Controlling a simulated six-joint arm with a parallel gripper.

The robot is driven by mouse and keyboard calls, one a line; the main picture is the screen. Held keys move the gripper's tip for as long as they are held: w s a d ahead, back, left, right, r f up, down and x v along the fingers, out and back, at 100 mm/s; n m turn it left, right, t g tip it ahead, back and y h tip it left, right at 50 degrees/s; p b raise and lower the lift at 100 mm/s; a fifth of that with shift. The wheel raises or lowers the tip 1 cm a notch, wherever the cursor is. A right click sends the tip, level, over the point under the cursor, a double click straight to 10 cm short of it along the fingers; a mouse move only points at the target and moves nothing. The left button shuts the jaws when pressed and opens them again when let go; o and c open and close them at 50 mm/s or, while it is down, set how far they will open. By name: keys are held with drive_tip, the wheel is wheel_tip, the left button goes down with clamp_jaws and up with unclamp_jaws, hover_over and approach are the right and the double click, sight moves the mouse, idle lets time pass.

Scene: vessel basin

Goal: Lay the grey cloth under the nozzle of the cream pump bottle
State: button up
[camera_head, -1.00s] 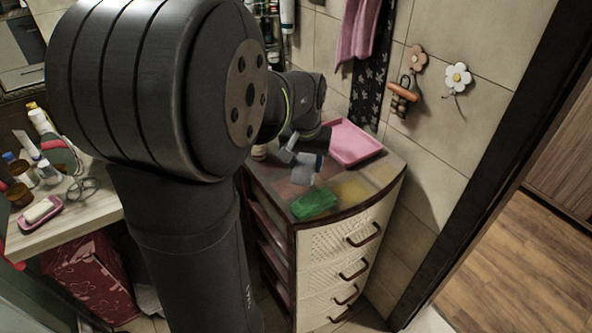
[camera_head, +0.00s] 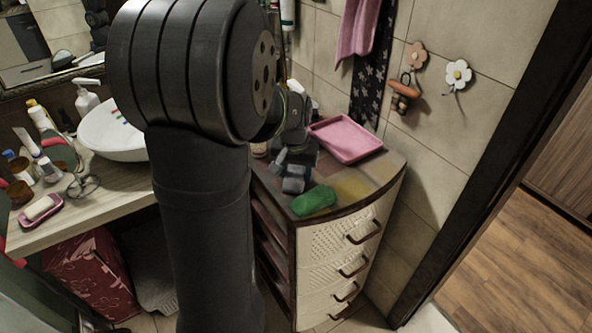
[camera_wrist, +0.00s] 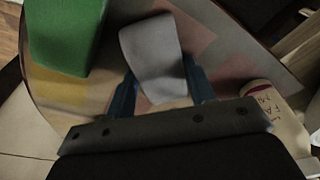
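The grey cloth (camera_head: 293,185) is a small folded piece over the top of the corner drawer cabinet. In the wrist view the cloth (camera_wrist: 152,55) reaches back between the two blue fingers of my gripper (camera_wrist: 162,90), which are close against its sides. My gripper (camera_head: 292,166) appears shut on it; whether the cloth touches the cabinet top is unclear. A white pump bottle (camera_head: 87,103) stands at the far left behind the basin, its nozzle pointing left. My arm hides part of the counter between.
A green block-like item (camera_head: 313,201) lies beside the cloth at the cabinet's front edge. A pink tray (camera_head: 346,139) lies behind. The white basin (camera_head: 112,130) is on the left counter, with bottles, glasses and a soap dish (camera_head: 40,210) near its front.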

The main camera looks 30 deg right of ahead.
sight(295, 177)
drive_tip(key=o, duration=0.4)
drive_tip(key=shift+c, duration=0.2)
drive_tip(key=shift+r, duration=0.15)
wheel_tip(295, 177, up, 11)
drive_tip(key=s+a, duration=0.1)
drive_tip(key=shift+o, duration=0.5)
drive_tip(key=shift+s+a+r, duration=0.15)
drive_tip(key=shift+r, duration=0.35)
